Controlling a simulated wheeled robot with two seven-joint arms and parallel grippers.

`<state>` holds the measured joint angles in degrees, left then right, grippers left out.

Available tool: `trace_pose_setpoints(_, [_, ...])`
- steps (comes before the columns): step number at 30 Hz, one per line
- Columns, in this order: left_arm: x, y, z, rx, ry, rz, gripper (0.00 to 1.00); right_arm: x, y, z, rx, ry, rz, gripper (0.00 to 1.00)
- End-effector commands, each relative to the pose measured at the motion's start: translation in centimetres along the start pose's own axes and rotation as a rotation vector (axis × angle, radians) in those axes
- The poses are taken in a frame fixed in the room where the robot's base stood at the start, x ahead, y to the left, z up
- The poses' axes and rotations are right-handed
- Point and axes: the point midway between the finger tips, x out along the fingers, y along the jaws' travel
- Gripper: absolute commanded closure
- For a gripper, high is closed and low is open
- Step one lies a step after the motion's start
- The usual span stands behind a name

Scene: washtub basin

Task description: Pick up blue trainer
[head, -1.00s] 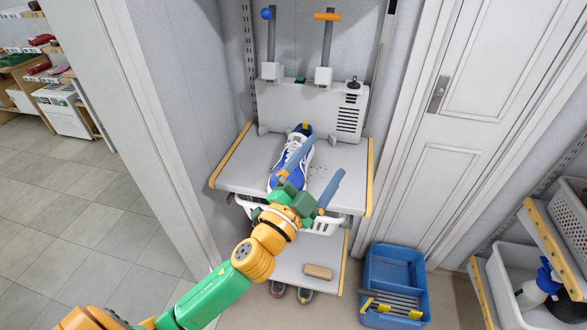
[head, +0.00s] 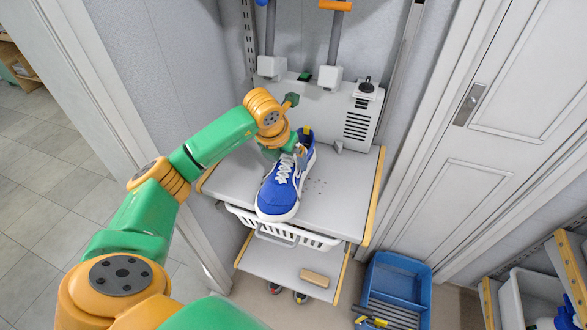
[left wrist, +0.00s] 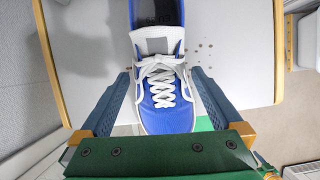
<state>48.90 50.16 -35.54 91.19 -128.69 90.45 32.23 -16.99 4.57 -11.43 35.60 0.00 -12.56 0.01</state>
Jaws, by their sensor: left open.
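The blue trainer (head: 284,186) has white laces and a white sole. It sits on the grey shelf (head: 333,208), toe toward me, with its heel toward the white machine. My left gripper (head: 290,150) is over the heel half of the shoe in the head view, its fingers mostly hidden by the arm and shoe. In the left wrist view the open fingers (left wrist: 160,95) lie on either side of the trainer (left wrist: 168,118), around the laced part. I cannot tell whether they touch it. My right gripper is not in view.
A white machine (head: 310,105) with two upright posts stands behind the shoe. A blue crate (head: 394,285) stands on the floor at right.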

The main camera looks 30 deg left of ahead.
Motion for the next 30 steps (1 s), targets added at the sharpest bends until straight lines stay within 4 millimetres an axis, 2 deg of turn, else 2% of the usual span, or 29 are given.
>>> trace_pose_setpoints(1, [0.5,0.1,-0.2,0.000,0.008,0.001,0.00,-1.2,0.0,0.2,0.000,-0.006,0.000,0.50])
trace_pose_setpoints(2, [1.1,0.1,-0.5,0.000,0.008,-0.001,0.00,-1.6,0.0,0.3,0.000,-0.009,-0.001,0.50])
trace_pose_setpoints(6, [3.5,0.0,-0.5,0.000,0.001,-0.003,0.00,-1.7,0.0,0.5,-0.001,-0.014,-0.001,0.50])
trace_pose_setpoints(13, [4.0,0.0,-0.6,0.002,0.000,-0.003,0.00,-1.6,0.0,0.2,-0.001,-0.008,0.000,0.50])
trace_pose_setpoints(22, [4.0,0.0,-0.5,0.002,-0.001,-0.004,0.81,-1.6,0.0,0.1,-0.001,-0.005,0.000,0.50])
trace_pose_setpoints(23, [4.0,0.0,-0.5,0.002,-0.002,-0.005,0.86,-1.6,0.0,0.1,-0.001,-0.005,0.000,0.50])
trace_pose_setpoints(30, [3.9,0.0,-0.4,0.002,-0.004,-0.005,0.86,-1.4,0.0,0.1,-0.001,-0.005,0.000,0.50])
